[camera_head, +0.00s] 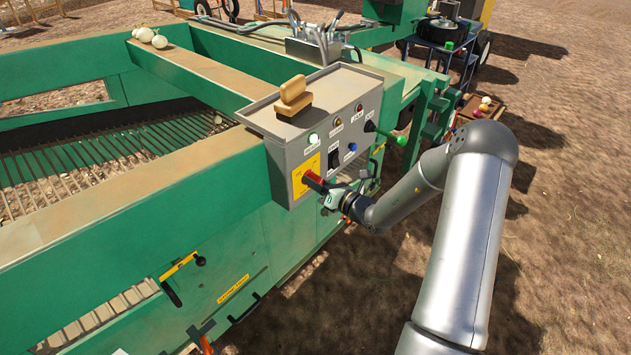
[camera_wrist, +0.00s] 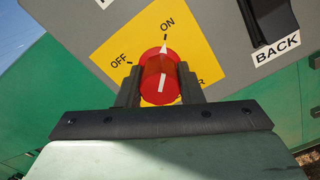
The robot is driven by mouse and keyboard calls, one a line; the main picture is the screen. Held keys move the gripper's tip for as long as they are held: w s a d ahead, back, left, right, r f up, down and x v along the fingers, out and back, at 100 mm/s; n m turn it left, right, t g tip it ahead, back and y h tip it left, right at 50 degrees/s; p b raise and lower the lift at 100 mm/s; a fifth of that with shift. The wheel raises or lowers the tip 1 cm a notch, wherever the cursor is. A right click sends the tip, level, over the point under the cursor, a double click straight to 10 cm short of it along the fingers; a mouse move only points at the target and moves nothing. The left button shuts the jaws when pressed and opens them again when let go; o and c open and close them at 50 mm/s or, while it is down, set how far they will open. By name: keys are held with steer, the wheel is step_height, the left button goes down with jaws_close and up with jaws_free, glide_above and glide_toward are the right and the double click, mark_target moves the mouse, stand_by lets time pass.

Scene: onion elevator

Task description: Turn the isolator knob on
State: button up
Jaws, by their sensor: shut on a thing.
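The red isolator knob (camera_wrist: 160,75) sits on a yellow plate (camera_wrist: 118,52) marked OFF and ON, on the front of a grey control box (camera_head: 275,135). My gripper (camera_wrist: 160,88) is shut on the knob, with one dark finger on each side of it. The white pointer line on the knob points up, close to the ON mark. The lower lettering on the plate is partly hidden behind the knob and fingers. In the head view the red knob (camera_head: 314,180) shows at the box's lower left corner, with my gripper (camera_head: 328,190) reaching it from the right.
The box face also holds a black switch (camera_head: 334,160), a blue button (camera_head: 351,147), a lit green-white lamp (camera_head: 314,138) and a black knob (camera_head: 369,126). A tan block-shaped object (camera_head: 292,97) lies on top. Green machine frame surrounds the box.

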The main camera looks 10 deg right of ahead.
steer(key=shift+f, duration=0.1)
steer(key=o, duration=1)
steer(key=shift+c, duration=0.2)
steer(key=b+v, duration=0.2)
steer(key=v, duration=1.5)
steer(key=shift+s+d, duration=0.2)
steer(key=s+a+r+n+g, duration=0.3)
steer(key=s+a+n+g, duration=0.35)
steer(key=a+n, duration=0.2)
steer(key=s+a+r+n+g, duration=0.2)
steer(key=s+a+n+g, duration=0.5)
steer(key=n, duration=0.3)
steer(key=s+d+r+n+h, duration=0.2)
steer(key=s+n+h, duration=0.3)
steer(key=n, duration=0.3)
steer(key=s+d+r+n+h, duration=0.2)
steer(key=s+n+h, duration=0.3)
steer(key=n, duration=0.3)
steer(key=shift+d+r+h, duration=0.2)
steer(key=shift+r+h, duration=0.2)
steer(key=shift+r, duration=0.1)
